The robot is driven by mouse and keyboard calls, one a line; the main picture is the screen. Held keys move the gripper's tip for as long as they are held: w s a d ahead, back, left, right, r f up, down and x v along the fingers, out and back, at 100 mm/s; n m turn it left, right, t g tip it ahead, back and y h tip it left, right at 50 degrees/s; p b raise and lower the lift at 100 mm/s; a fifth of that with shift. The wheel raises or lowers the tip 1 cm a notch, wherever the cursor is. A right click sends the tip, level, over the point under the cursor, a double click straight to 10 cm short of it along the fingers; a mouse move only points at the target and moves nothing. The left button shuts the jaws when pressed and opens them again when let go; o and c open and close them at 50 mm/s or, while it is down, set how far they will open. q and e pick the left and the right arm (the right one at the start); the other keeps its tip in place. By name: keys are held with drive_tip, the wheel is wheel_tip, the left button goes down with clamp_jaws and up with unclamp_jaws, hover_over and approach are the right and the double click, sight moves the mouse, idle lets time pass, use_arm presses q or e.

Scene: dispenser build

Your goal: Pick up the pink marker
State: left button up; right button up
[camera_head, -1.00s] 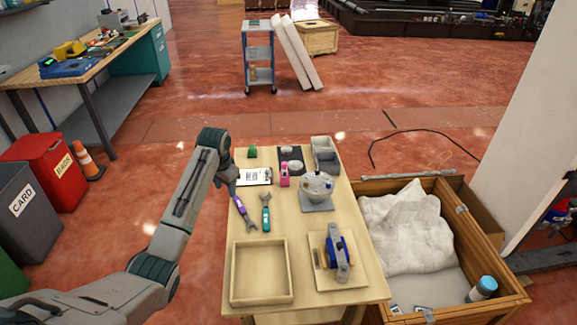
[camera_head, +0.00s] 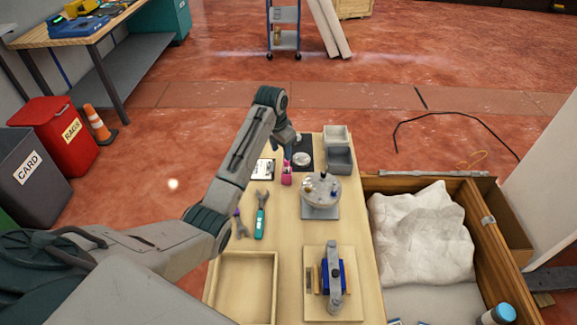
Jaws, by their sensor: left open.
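A small pink item (camera_head: 287,179), which I take to be the pink marker, stands on the wooden table (camera_head: 285,227). It is too small to tell whether it is a marker alone or in a holder. My left gripper (camera_head: 289,152) is just behind it in the picture, toward the far end of the table. The gripper is open, holds nothing that I can see, and its fingertips are small and partly hidden. My right gripper is not in view.
Beside the pink item are a clipboard (camera_head: 263,170), a dark mat (camera_head: 306,143) with a pale round piece, and a round dispenser (camera_head: 321,191). Grey bins (camera_head: 340,159) stand behind. A teal wrench (camera_head: 261,217), wooden tray (camera_head: 246,256) and blue clamp device (camera_head: 334,277) lie nearer.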

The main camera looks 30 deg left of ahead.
sight(287, 163)
use_arm(q)
drive_tip(key=f, duration=0.1)
drive_tip(key=w+f, duration=0.1)
drive_tip(key=f+p, duration=0.1)
drive_tip(key=f, duration=0.1)
drive_tip(key=shift+w+d+f, duration=0.1)
drive_tip(key=shift+w+d, duration=0.05)
drive_tip(key=shift+d, duration=0.1)
drive_tip(key=f, duration=0.2)
drive_tip(key=w+f+p, duration=0.1)
drive_tip(key=f, duration=0.1)
drive_tip(key=shift+d, duration=0.15)
drive_tip(key=shift+r, duration=0.1)
drive_tip(key=shift+c, duration=0.4)
clamp_jaws()
